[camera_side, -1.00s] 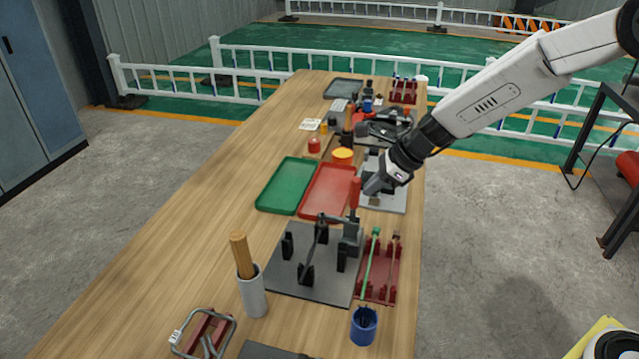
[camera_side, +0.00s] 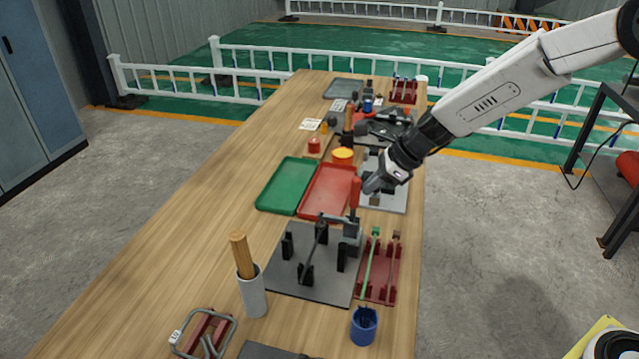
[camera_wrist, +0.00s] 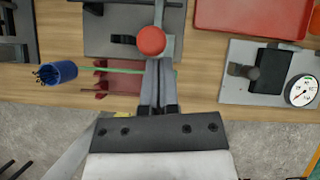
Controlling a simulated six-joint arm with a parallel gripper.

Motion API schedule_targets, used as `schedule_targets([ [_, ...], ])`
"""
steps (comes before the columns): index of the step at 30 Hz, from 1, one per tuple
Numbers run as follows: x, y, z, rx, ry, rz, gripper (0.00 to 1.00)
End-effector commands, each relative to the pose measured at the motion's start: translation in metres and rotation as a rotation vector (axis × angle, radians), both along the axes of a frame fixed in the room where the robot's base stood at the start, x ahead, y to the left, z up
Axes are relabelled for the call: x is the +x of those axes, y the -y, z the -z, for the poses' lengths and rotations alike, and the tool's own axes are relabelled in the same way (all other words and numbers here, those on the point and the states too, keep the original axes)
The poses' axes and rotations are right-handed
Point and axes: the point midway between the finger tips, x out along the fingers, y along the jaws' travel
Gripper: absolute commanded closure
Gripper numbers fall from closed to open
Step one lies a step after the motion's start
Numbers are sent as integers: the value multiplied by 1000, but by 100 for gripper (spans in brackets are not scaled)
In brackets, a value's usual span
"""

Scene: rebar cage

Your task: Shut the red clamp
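The red clamp's handle (camera_side: 354,193) stands upright on its grey metal body at the right edge of a dark plate (camera_side: 290,270) in the side view. Its arm holds level over black posts on the plate. In the wrist view the handle shows from above as a round red knob (camera_wrist: 151,40). My gripper (camera_side: 370,188) is just right of the handle, near its upper part. In the wrist view its two fingers (camera_wrist: 158,65) lie close together, with nothing seen between them, and their tips end by the knob. I cannot tell whether they touch it.
A red tray (camera_side: 327,190) and a green tray (camera_side: 287,185) lie behind the plate. A red rack (camera_side: 380,275) with a green rod and a blue cup (camera_side: 363,326) stand at the right. A grey holder (camera_side: 252,292) stands at the left. The left tabletop is clear.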

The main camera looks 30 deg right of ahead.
Motion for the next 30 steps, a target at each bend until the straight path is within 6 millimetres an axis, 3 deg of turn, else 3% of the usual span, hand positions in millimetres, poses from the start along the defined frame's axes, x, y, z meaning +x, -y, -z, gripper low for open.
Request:
schedule_targets([
  [8, -19, 32, 0, -3, 0, 7, 100],
  [21, -29, 47, -66, -6, 2, 4, 100],
  [30, -34, 53, -92, -5, -2, 4, 100],
])
